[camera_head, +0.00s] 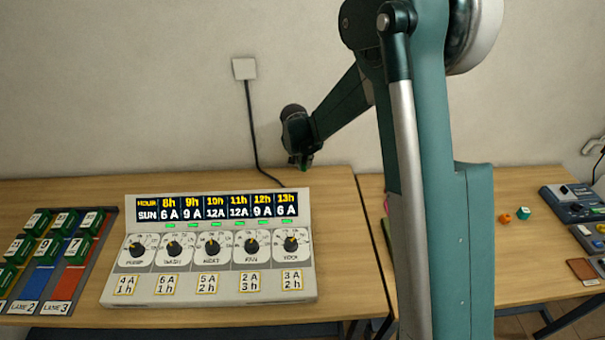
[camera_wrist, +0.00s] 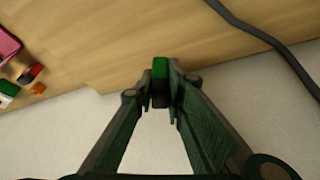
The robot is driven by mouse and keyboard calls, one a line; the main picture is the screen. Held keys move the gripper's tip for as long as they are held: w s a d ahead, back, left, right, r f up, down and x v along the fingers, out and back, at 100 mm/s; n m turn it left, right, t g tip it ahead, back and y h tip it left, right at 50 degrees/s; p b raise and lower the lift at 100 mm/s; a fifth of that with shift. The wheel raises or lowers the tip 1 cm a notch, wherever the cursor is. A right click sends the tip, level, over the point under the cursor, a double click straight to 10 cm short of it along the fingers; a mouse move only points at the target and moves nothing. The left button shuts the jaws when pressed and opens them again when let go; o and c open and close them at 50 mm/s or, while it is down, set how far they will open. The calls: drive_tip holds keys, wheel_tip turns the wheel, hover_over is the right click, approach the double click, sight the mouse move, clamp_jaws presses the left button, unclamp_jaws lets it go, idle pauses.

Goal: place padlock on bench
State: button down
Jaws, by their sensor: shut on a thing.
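My gripper (camera_head: 301,158) is shut on a small green and dark thing. In the wrist view the thing (camera_wrist: 160,68) sits between the fingertips (camera_wrist: 161,92); it is too small to tell for certain that it is the padlock. In the head view my gripper is near the wall, above the back right part of the wooden bench (camera_head: 350,225). I see bare wood beyond the held thing in the wrist view, and I cannot tell how high it is. No other padlock is clearly visible.
A control panel (camera_head: 210,290) with dials stands on the bench, left of a clear strip. A black cable (camera_head: 250,125) runs down the wall behind. Green blocks (camera_head: 50,250) sit in lanes at left. A second bench (camera_head: 530,255) stands at right, partly hidden by my arm.

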sight(304, 171)
drive_tip(key=shift+f, duration=0.9)
drive_tip(key=shift+f, duration=0.1)
drive_tip(key=shift+f, duration=1.8)
drive_tip(key=shift+f+b, duration=0.2)
drive_tip(key=shift+b, duration=0.1)
drive_tip(key=c, duration=2.4)
unclamp_jaws()
drive_tip(key=shift+o, duration=0.2)
drive_tip(key=shift+r, duration=0.3)
drive_tip(key=v, duration=1.1)
drive_tip(key=shift+s+r+p, duration=0.3)
drive_tip(key=shift+r+p, duration=0.05)
drive_tip(key=shift+p, duration=0.1)
